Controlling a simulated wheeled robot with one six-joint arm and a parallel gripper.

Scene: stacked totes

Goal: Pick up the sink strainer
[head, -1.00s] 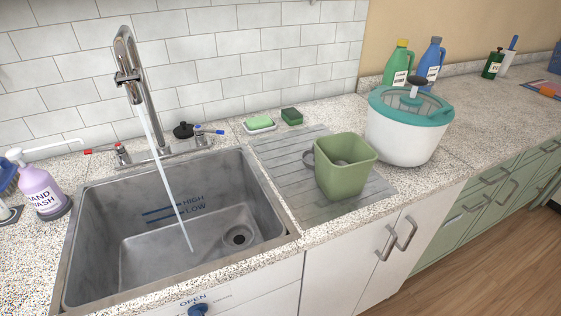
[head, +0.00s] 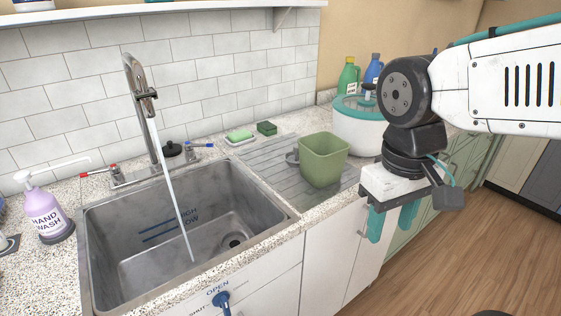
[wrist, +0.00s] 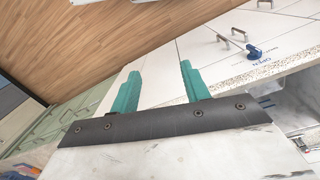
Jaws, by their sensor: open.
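A small black round piece with a knob on top (head: 172,149), which looks like the sink strainer, sits on the counter behind the sink, between the faucet and the blue-tipped handle. The drain (head: 234,241) in the sink floor is a dark opening. My gripper (head: 392,220) hangs at the right, in front of the counter edge, well away from the black piece. Its teal fingers point down, apart and empty. The wrist view shows the open fingers (wrist: 160,72) over cabinet fronts and floor; the strainer is not visible there.
Water runs from the faucet (head: 138,85) into the grey sink (head: 110,250). A green bin (head: 324,160) stands on the drainboard. A white tub with teal lid (head: 355,125) is partly behind my arm. A soap bottle (head: 45,210) stands left; sponges lie behind the drainboard.

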